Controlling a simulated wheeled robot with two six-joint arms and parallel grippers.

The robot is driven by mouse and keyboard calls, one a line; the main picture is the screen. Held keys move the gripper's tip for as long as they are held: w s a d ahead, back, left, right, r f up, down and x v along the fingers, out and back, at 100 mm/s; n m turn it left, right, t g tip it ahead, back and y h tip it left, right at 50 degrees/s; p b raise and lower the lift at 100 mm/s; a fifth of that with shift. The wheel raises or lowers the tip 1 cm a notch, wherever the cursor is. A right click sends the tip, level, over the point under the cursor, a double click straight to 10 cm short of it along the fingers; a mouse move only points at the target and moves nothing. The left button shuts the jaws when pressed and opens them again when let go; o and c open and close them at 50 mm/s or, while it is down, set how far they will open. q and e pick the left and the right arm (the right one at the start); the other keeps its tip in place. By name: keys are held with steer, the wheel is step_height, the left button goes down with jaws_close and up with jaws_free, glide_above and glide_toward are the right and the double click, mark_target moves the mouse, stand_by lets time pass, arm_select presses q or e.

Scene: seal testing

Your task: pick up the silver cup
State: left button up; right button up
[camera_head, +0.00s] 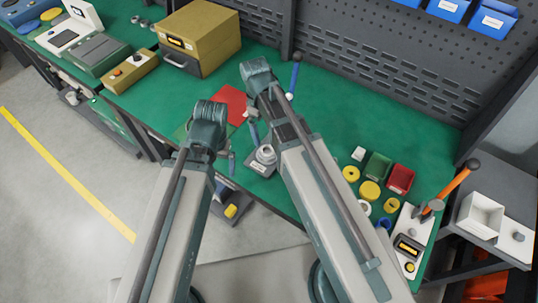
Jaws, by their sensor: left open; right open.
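A silver cup (265,154), round and metallic, stands on a dark labelled base near the front edge of the green bench, between my two arms. My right gripper (254,134) hangs just behind and left of it in the picture; it is open, partly hidden by my arm, and does not visibly hold anything. My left gripper (231,162) is left of the cup, near the bench's front edge, largely hidden behind my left arm. It is open and appears apart from the cup.
A red sheet (232,103) lies behind the grippers. A brown box (205,32) stands at the back left. Green (377,166) and red (401,179) bins, yellow rings (369,191) and an orange-handled tool (452,189) are at right.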

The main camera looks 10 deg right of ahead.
steer(key=b, duration=0.6)
glide_above(267, 149)
steer(key=f, duration=0.6)
steer(key=shift+s+f, duration=0.3)
steer(key=shift+s, duration=0.05)
steer(key=shift+a, duration=0.1)
steer(key=f+b, duration=0.5)
steer(key=shift+w+f, duration=0.2)
steer(key=shift+w, duration=0.1)
steer(key=shift+r, duration=0.1)
steer(key=shift+c, duration=0.2)
steer(key=c, duration=1.2)
